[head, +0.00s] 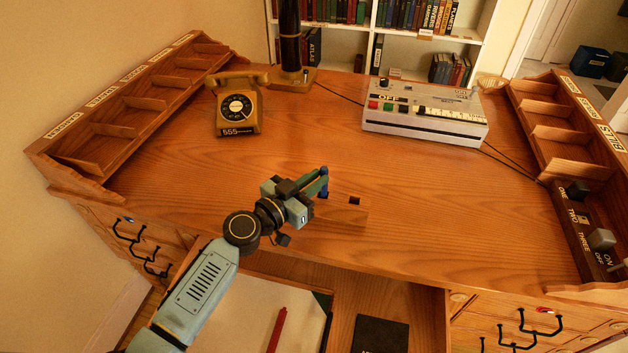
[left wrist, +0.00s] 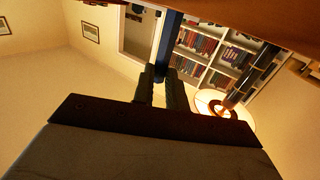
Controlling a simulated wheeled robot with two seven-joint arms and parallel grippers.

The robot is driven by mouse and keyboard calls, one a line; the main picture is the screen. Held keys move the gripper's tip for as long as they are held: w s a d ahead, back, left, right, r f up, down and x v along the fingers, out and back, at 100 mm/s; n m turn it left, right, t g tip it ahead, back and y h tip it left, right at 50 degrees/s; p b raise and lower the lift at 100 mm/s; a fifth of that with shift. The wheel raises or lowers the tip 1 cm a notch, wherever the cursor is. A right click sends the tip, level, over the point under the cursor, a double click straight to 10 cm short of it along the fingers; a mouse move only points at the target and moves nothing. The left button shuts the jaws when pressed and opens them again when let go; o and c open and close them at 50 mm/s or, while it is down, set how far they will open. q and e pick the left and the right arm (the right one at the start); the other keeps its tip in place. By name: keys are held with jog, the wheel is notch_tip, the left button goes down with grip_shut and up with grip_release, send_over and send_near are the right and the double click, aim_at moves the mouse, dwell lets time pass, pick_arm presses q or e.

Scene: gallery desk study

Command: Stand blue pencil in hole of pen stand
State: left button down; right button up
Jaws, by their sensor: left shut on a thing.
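The blue pencil (head: 324,187) is held in my left gripper (head: 320,180) in the head view. The pencil looks roughly upright, and much of it is hidden by the fingers. In the left wrist view the blue pencil (left wrist: 167,42) extends from between the shut fingers (left wrist: 157,88). The pen stand (head: 343,214) is a low wooden block of nearly the same colour as the desk. One dark square hole (head: 355,201) shows at its right. The pencil is over the stand's left part; I cannot tell whether its lower end is inside a hole. My right gripper is out of view.
An open drawer below the front edge holds paper (head: 250,315), a red pencil (head: 277,330) and a dark book (head: 380,335). A telephone (head: 238,108) and a grey machine (head: 425,112) stand farther back. Wooden racks line both sides. The desk's middle is clear.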

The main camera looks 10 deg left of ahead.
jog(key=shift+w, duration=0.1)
